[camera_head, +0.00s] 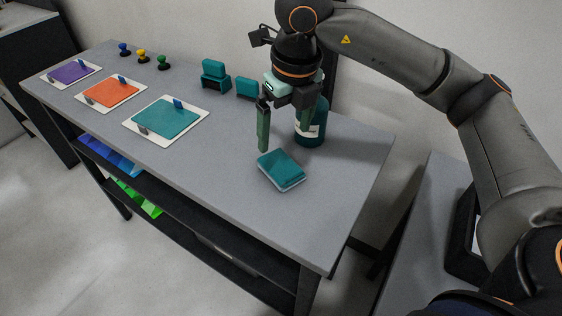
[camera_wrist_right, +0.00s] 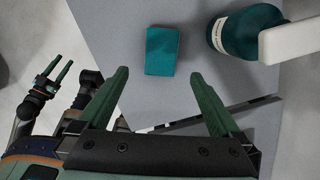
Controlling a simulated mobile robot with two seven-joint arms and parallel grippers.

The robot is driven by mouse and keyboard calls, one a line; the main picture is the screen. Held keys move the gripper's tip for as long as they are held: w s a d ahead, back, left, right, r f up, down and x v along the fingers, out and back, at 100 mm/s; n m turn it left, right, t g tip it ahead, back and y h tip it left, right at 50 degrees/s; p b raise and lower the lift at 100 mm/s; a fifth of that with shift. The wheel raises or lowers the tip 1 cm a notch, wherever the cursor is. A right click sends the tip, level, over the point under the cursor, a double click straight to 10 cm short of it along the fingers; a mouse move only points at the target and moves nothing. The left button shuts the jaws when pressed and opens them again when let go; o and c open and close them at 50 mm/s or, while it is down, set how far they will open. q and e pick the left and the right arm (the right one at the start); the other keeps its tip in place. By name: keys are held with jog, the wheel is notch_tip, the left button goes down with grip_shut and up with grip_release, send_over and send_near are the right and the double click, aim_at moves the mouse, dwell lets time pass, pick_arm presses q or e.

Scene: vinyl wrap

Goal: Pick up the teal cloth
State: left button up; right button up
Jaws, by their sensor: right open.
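The teal cloth (camera_head: 281,169) lies folded on the grey table, with a pale edge showing beneath it. It also shows in the right wrist view (camera_wrist_right: 162,50) as a flat teal rectangle. My right gripper (camera_head: 284,122) is open and empty above the table, a little behind the cloth in the head view. In the right wrist view its two green fingers (camera_wrist_right: 160,76) are wide apart and the cloth appears beyond their tips, apart from them. My left gripper (camera_wrist_right: 56,70) shows small at the left of the right wrist view, its fingers apart with nothing between them.
A teal bottle (camera_head: 311,125) with a white label stands close behind the right gripper; it also shows in the wrist view (camera_wrist_right: 246,32). Teal blocks (camera_head: 215,77) stand farther left. Teal (camera_head: 166,117), orange (camera_head: 112,91) and purple (camera_head: 72,73) sheets lie on white boards. The table is clear around the cloth.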

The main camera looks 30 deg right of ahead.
send_over(281, 164)
jog(key=s, duration=0.1)
jog(key=f, duration=0.4)
jog(key=shift+s+a+f, duration=0.15)
jog(key=shift+s+f, duration=0.05)
jog(key=shift+f, duration=0.2)
jog(key=shift+w+f, duration=0.2)
jog(key=shift+f, duration=0.7)
jog(key=shift+w+f, duration=0.15)
jog(key=shift+f, duration=0.7)
jog(key=shift+w+f, duration=0.2)
jog(key=shift+f, duration=0.7)
jog(key=c, duration=1.3)
jog(key=shift+r, duration=0.45)
notch_tip(281, 164, up, 2)
jog(key=shift+r, duration=0.15)
jog(key=s+a+r, duration=0.5)
jog(key=a+r, duration=0.1)
jog(key=a, duration=0.1)
jog(key=s+a+r, duration=0.3)
jog(key=r, duration=0.1)
jog(key=shift+s+a+b, duration=0.3)
jog(key=shift+a, duration=0.1)
